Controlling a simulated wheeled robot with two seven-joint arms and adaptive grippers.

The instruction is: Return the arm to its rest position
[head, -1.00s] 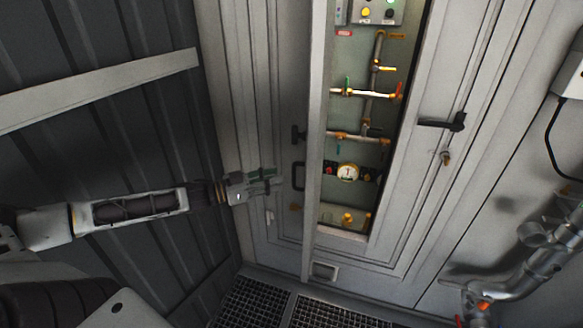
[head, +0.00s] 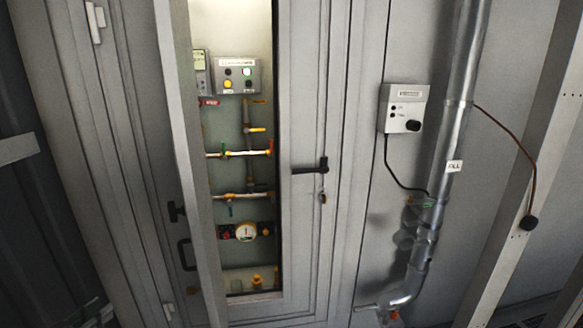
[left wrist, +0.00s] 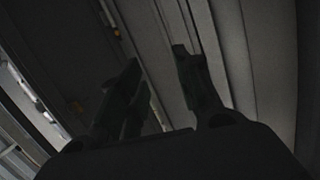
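My left gripper (head: 98,315) shows only in part at the bottom left edge of the head view, in front of the grey wall left of the cabinet. In the left wrist view its two dark fingers (left wrist: 158,60) stand apart with nothing between them, in front of grey panels. My right gripper cannot be made out in the head view.
A tall cabinet (head: 303,235) has a narrow opening with valves, a pressure gauge (head: 241,232) and a button box (head: 238,76). A black handle (head: 311,168) juts from it. To the right are a control box (head: 404,107) and a silver pipe (head: 459,90).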

